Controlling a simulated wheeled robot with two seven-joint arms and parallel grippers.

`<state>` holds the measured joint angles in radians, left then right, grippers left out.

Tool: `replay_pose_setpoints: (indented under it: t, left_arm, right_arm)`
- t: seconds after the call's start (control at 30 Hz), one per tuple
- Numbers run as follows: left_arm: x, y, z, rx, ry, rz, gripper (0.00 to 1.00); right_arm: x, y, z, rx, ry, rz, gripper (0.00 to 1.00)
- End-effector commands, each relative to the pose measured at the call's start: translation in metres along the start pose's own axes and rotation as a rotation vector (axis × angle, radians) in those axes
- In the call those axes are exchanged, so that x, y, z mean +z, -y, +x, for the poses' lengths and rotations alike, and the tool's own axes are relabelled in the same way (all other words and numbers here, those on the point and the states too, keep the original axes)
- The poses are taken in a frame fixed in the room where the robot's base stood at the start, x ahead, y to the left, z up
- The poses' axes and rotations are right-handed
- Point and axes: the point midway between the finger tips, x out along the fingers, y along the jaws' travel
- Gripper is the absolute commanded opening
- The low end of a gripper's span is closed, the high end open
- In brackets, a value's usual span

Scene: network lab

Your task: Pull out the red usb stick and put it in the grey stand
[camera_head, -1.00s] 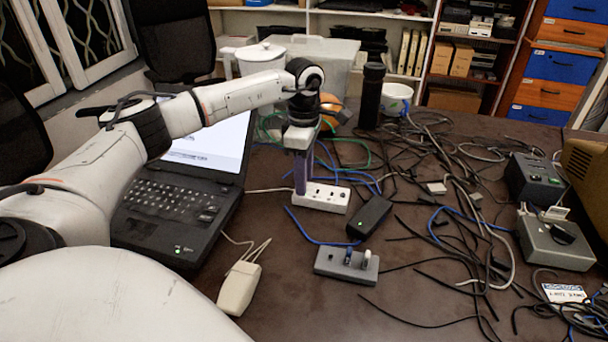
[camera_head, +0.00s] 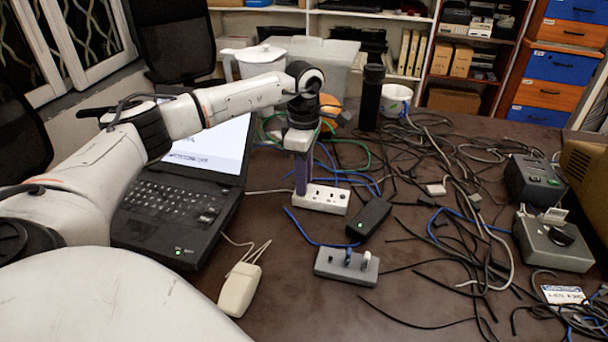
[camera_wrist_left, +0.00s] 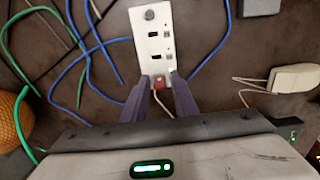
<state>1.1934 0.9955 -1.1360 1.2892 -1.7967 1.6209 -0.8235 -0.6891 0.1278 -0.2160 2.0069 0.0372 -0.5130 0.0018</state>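The red usb stick (camera_wrist_left: 160,82) shows in the left wrist view at the near end of a white hub (camera_wrist_left: 155,42). In the head view the hub (camera_head: 326,199) lies mid-table, and the stick is hidden behind my fingers. My left gripper (camera_head: 302,190) points down at the hub's left end. In the left wrist view its two purple fingers (camera_wrist_left: 161,80) stand on either side of the stick, with a narrow gap left between them. The grey stand (camera_head: 333,268) lies nearer on the table, with a blue and a white stick upright in it. My right gripper is out of view.
A black power brick (camera_head: 369,219) lies between hub and stand. A laptop (camera_head: 170,210) is on the left, and a pale adapter (camera_head: 239,289) lies left of the stand. Tangled cables cover the right side. The front table area below the stand is bare.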

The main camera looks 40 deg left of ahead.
Motion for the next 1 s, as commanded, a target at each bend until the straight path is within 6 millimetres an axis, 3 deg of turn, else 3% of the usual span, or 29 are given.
replay_pose_setpoints:
  t: [0.03, 0.13, 0.47, 1.0]
  left_arm:
    - [0.000, 0.000, 0.000, 0.000, 0.000, 0.000, 0.17]
    - [0.000, 0.000, 0.000, 0.000, 0.000, 0.000, 0.00]
    - [0.000, 0.000, -0.003, 0.000, 0.000, 0.000, 0.00]
    - [0.000, 0.000, -0.025, 0.001, 0.001, 0.000, 0.00]
  right_arm:
    - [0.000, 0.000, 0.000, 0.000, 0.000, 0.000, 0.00]
    - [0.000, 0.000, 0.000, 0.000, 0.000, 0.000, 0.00]
    - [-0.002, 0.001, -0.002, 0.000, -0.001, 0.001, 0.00]
    - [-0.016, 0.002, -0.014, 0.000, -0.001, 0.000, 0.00]
